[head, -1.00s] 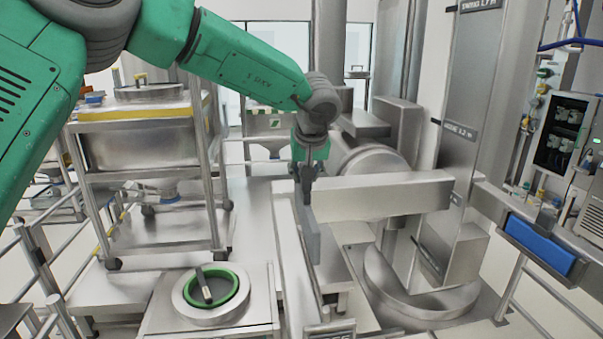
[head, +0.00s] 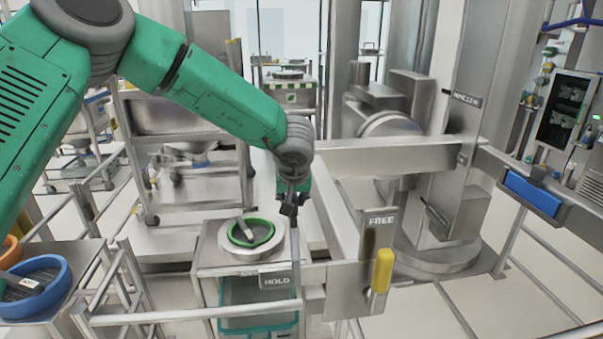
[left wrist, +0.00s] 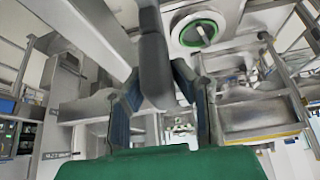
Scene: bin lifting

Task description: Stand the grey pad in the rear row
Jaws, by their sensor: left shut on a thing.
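My left gripper (head: 291,205) is shut on the grey pad (head: 296,248), which hangs edge-on below it as a thin dark strip beside the steel beam. In the left wrist view the grey pad (left wrist: 153,62) stands between the two fingers of my left gripper (left wrist: 160,100). The pad's lower end reaches close to the HOLD plate (head: 276,282); I cannot tell whether they touch. The rear row cannot be made out. My right gripper is not in view.
A round steel lid with a green ring (head: 250,233) stands left of the pad, above a teal-rimmed bin (head: 258,318). A FREE plate (head: 380,231) and yellow handle (head: 382,270) stand to the right. A blue-rimmed sieve (head: 60,290) is at lower left. Steel rails cross the front.

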